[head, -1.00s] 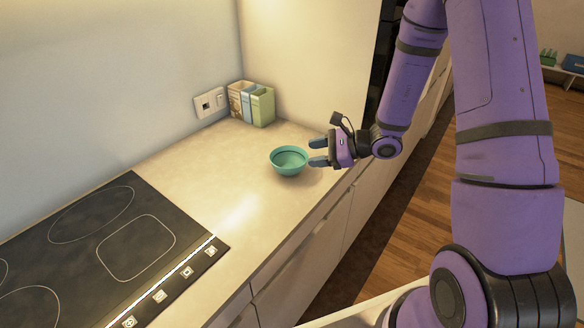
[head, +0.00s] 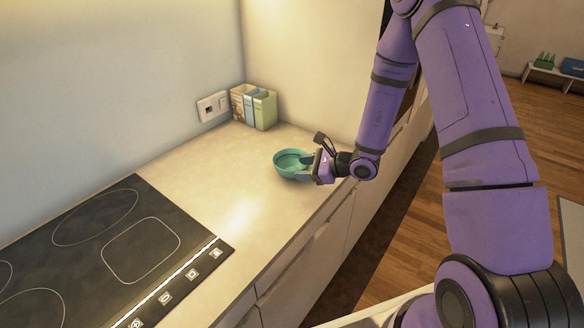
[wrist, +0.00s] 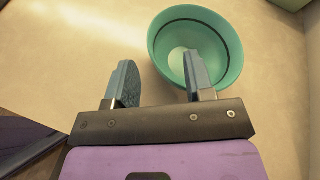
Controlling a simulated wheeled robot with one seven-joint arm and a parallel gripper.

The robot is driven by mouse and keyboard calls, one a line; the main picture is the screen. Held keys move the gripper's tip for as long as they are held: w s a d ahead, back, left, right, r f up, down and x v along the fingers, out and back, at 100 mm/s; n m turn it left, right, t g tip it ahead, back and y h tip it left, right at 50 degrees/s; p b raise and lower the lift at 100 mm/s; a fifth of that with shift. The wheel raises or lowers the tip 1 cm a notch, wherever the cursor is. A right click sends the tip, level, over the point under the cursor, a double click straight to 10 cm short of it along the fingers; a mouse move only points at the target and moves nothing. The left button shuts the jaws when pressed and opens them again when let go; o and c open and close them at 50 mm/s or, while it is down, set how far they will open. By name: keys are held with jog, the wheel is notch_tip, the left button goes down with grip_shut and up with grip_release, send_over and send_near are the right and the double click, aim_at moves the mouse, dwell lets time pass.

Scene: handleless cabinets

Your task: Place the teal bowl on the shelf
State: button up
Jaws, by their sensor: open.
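The teal bowl (head: 289,161) stands upright on the counter and looks empty. My gripper (head: 306,168) is at the bowl's right side in the head view and covers part of its rim. In the wrist view the bowl (wrist: 228,40) is ahead and to the right. My gripper (wrist: 160,80) is open there, with its right finger over the bowl's opening and its left finger outside the wall. The near-left rim lies between the two fingers. I cannot tell whether either finger touches the bowl. I cannot make out with certainty which shelf the task names.
A black cooktop (head: 110,245) takes up the counter's left part. The counter (head: 215,175) between cooktop and bowl is clear. A low white shelf (head: 548,76) with small items is far right.

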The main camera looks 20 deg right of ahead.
jog(key=x, duration=0.4)
jog(key=shift+f, duration=0.1)
grip_shut()
jog(key=shift+r, duration=0.2)
